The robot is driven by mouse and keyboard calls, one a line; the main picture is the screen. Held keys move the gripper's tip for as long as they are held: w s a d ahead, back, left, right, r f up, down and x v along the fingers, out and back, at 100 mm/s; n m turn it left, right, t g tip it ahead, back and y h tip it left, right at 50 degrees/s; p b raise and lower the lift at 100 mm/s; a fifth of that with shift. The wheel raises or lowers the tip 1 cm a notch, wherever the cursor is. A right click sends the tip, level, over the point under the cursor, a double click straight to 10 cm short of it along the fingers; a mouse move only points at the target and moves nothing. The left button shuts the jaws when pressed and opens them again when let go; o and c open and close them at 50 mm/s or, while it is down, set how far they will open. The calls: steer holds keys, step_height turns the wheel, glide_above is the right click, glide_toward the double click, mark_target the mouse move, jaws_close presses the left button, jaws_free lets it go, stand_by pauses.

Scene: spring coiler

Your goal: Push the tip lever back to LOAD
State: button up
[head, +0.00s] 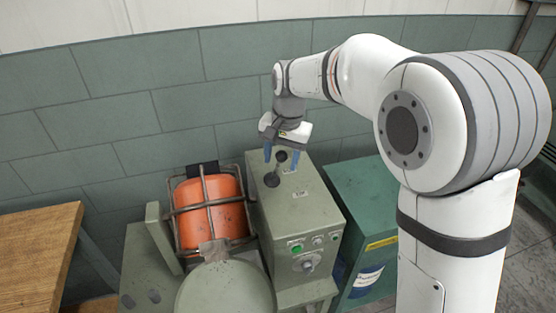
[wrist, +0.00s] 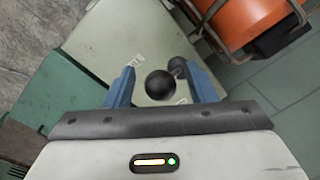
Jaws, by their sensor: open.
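The tip lever's black ball knob (wrist: 160,84) shows in the wrist view between the two blue fingers of my open gripper (wrist: 164,76). It is apart from both fingers, and its pivot end lies just up and right of it. In the head view, my gripper (head: 281,154) is over the rear top of the grey-green machine box (head: 306,215), with a dark knob (head: 281,157) between its fingers. A dark round spot (head: 272,180) is nearer the front on the box top. Small labels on the top are too small to read surely.
An orange drum (head: 210,212) in a metal cage stands left of the box. A green cabinet (head: 360,199) is close on the right. The box front has a green button and a dial. A wooden table (head: 38,250) is at far left, and a block wall is behind.

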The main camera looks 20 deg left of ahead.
steer(key=shift+a+f, duration=0.1)
steer(key=shift+f, duration=0.9)
steer(key=shift+c, duration=0.3)
